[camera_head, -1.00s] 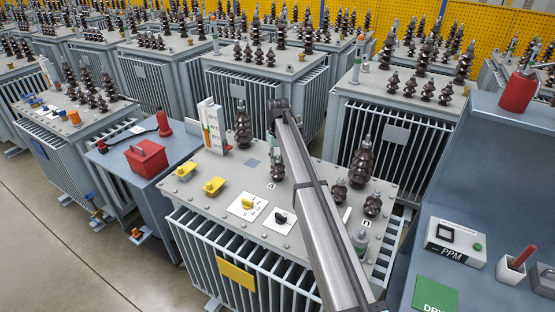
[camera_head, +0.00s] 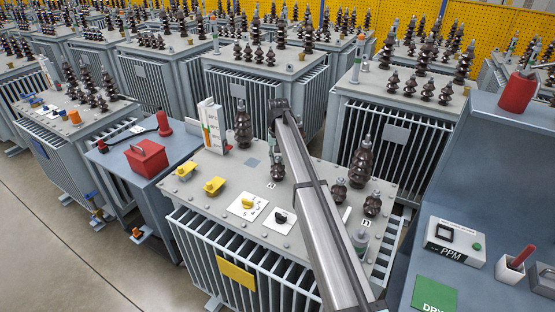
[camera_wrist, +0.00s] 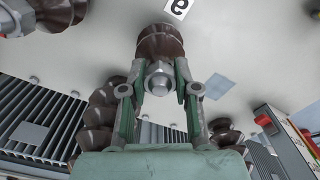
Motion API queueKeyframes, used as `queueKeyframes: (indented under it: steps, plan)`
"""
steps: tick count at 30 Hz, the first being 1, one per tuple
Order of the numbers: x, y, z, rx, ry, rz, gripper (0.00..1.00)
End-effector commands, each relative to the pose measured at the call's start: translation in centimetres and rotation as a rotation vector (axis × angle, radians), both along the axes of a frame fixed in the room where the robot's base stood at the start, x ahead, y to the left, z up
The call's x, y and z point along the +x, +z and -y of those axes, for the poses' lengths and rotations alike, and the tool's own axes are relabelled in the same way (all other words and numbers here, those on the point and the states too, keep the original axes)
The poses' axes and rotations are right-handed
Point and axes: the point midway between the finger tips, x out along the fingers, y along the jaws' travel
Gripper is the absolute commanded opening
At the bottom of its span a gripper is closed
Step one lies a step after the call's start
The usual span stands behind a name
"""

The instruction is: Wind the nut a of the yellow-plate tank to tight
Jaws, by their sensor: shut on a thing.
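The yellow-plate tank (camera_head: 190,187) stands in the middle of the head view, with its yellow plate (camera_head: 237,272) on the front. A small brown bushing (camera_head: 277,173) stands on its lid beside the letter "a". In the wrist view the bushing (camera_wrist: 160,40) carries a grey hex nut (camera_wrist: 158,80) on a threaded stud. My gripper (camera_wrist: 160,84) is shut on the nut, one green-grey finger on each side.
Taller brown bushings stand on the same lid, one at the left (camera_head: 242,128) and one at the right (camera_head: 360,160). Yellow and black knobs are near the front. A blue-grey bench with a red box (camera_head: 146,160) is at left; a console with a PPM meter (camera_head: 455,243) is at right.

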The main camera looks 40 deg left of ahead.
Motion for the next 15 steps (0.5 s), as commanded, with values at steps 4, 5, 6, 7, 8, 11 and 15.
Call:
queueKeyframes:
  steps: [4, 5, 6, 7, 8, 11, 15]
  plan:
    - [-0.08, -0.09, 0.07, -0.001, -0.029, -0.002, 0.0]
    - [-0.08, -0.08, 0.07, -0.002, -0.049, -0.002, 0.0]
    - [-0.08, -0.06, 0.07, -0.002, -0.083, -0.002, 0.0]
    - [-0.08, -0.06, 0.07, -0.002, -0.111, -0.002, 0.0]
    - [-0.08, -0.06, 0.07, -0.002, -0.138, -0.002, 0.0]
    - [-0.08, -0.08, 0.07, -0.002, -0.212, -0.001, 0.0]
    - [-0.08, -0.11, 0.07, -0.002, -0.246, -0.001, 0.0]
